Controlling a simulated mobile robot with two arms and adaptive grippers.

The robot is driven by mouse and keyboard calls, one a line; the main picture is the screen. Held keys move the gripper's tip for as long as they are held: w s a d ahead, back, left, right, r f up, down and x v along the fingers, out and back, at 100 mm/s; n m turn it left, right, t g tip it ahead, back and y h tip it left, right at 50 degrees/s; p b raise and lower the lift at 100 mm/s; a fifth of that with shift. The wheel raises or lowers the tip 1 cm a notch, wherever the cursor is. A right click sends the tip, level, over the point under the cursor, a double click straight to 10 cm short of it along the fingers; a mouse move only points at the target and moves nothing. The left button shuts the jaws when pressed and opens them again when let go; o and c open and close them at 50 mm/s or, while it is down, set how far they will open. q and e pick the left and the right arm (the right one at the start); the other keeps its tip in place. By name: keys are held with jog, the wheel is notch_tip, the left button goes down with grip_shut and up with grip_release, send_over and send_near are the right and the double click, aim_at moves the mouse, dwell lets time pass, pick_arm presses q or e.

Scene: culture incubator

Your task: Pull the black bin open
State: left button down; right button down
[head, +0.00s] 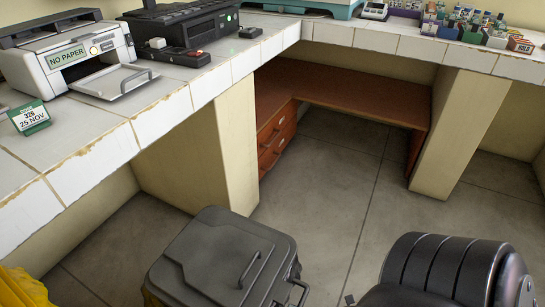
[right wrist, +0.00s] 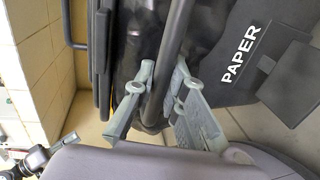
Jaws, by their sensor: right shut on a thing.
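The black bin (head: 205,262) stands on the floor at the bottom of the head view. Its lid is down, with a curved handle (head: 250,270) on top. A second bar handle shows at its right side. In the right wrist view the bin's dark front (right wrist: 235,45) carries the word PAPER. My right gripper (right wrist: 158,98) is shut on a dark bar handle (right wrist: 168,65), which passes between its fingers. The head view does not show these fingers. What seems to be part of my left gripper (right wrist: 68,138) shows at the lower left of the wrist view, its jaws unclear.
A white tiled counter (head: 165,113) runs along the left, with a printer (head: 65,60) on it. A beige pillar (head: 237,140) stands behind the bin. A yellow object (head: 22,288) is at the bottom left. Grey floor (head: 325,215) is clear behind and right of the bin.

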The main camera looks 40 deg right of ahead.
jog(key=f+v, duration=0.1)
jog(key=v, duration=0.5)
jog(key=shift+s, duration=0.2)
jog(key=shift+d+f, duration=0.15)
jog(key=c, duration=1.6)
grip_release()
jog(key=v, duration=1.2)
